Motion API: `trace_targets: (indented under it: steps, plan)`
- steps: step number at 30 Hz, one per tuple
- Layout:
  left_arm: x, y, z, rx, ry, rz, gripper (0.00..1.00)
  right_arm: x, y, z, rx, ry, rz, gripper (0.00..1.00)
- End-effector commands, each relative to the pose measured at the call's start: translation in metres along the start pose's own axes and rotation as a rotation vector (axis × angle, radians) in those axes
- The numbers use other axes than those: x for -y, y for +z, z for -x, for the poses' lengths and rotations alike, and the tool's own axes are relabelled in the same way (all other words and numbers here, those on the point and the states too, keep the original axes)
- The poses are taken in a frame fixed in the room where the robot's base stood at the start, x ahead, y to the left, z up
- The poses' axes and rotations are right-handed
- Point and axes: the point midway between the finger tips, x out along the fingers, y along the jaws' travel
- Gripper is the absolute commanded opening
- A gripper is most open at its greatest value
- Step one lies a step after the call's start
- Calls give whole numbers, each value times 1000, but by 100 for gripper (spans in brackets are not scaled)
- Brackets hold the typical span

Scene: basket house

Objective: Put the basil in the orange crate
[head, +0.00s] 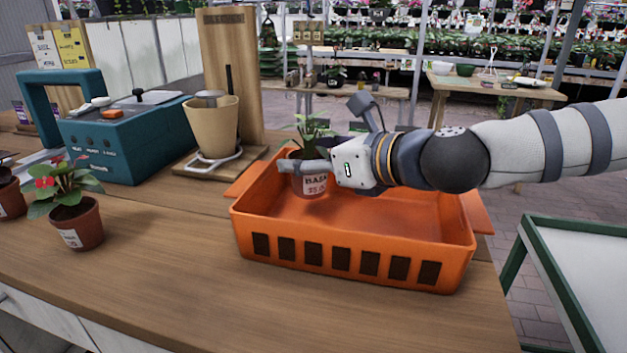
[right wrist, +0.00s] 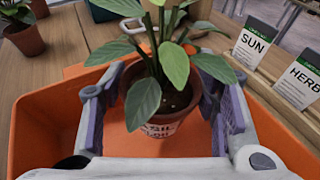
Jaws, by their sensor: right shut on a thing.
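The basil is a leafy green plant in a small terracotta pot with a white label (head: 314,185). My right gripper (head: 305,167) is shut on the basil pot, over the left back part of the orange crate (head: 350,262). In the right wrist view the basil (right wrist: 160,105) stands upright between the two finger pads, with the orange crate (right wrist: 35,130) below and around it. I cannot tell whether the pot touches the crate floor. The crate is otherwise empty where it shows. My left gripper is not in view.
A red-flowered potted plant (head: 75,220) stands at the left of the wooden counter (head: 180,285). A teal box (head: 130,140) and a tan cup (head: 211,127) on a wooden stand are behind. Sign cards (right wrist: 257,42) stand beyond the crate. A green-framed cart (head: 590,270) is at right.

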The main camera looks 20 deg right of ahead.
Motion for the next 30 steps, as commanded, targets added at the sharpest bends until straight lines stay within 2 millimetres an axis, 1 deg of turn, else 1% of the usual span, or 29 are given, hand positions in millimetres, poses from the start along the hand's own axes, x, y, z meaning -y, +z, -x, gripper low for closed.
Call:
trace_targets:
  steps: [2, 3, 6, 14, 18, 19, 20, 21, 30]
  plan:
    - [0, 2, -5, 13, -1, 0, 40, 10, -15, -2, -4, -2, -5, 23]
    - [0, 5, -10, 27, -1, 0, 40, 8, -26, -7, -8, 2, -4, 23]
    - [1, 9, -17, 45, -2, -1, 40, 8, -40, -10, -6, 1, -4, 23]
    - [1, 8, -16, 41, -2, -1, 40, 7, -36, -9, 3, -1, 1, 23]
    - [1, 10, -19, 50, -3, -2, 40, 7, -42, -11, 0, 0, -1, 23]
    - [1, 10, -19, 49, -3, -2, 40, 7, -41, -11, 0, 0, -1, 60]
    - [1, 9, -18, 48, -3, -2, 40, 7, -41, -11, 1, -1, -1, 66]
    - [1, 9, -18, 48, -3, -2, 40, 7, -40, -10, 1, -1, 0, 75]
    - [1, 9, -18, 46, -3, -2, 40, 7, -39, -10, 2, -1, 0, 75]
